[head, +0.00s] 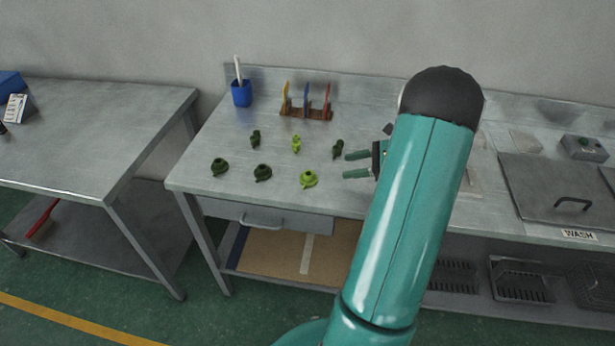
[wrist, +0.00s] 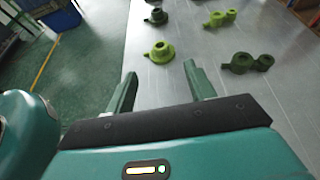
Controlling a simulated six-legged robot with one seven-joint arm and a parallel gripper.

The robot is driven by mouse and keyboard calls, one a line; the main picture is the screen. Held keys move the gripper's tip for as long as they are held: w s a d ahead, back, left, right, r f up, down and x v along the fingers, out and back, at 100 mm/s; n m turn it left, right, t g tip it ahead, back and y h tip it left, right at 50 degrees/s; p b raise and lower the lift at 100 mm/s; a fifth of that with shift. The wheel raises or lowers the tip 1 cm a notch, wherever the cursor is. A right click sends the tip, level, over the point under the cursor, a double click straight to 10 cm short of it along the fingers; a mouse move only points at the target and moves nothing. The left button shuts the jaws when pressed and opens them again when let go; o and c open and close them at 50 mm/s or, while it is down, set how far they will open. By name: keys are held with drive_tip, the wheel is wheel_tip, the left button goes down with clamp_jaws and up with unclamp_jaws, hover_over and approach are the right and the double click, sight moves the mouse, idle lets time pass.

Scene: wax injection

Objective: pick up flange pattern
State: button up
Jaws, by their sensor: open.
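Several small green wax patterns lie in two rows on the metal bench. The front row has round flange-like pieces: a bright green flange pattern (head: 308,179), a dark green one (head: 263,172) and another dark green one (head: 219,166). My gripper (head: 346,165) is open and empty, just right of the bright flange pattern, its fingers pointing left. In the wrist view, that flange pattern (wrist: 160,52) stands beyond the gap between my open fingertips (wrist: 160,72), apart from them. Behind it in the wrist view is a dark flange pattern (wrist: 157,15).
The back row holds narrower two-lobed pieces: dark (head: 255,138), light green (head: 296,144) and dark (head: 338,148). A wooden rack (head: 306,113) with coloured tools and a blue cup (head: 241,93) stand at the back. A wash basin lid (head: 545,185) is at right.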

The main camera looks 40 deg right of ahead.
sight(312, 174)
drive_tip(key=x, duration=0.8)
drive_tip(key=shift+f+x, duration=0.2)
drive_tip(key=shift+x, duration=2.65)
drive_tip(key=shift+s+d, duration=0.1)
drive_tip(key=c, duration=1)
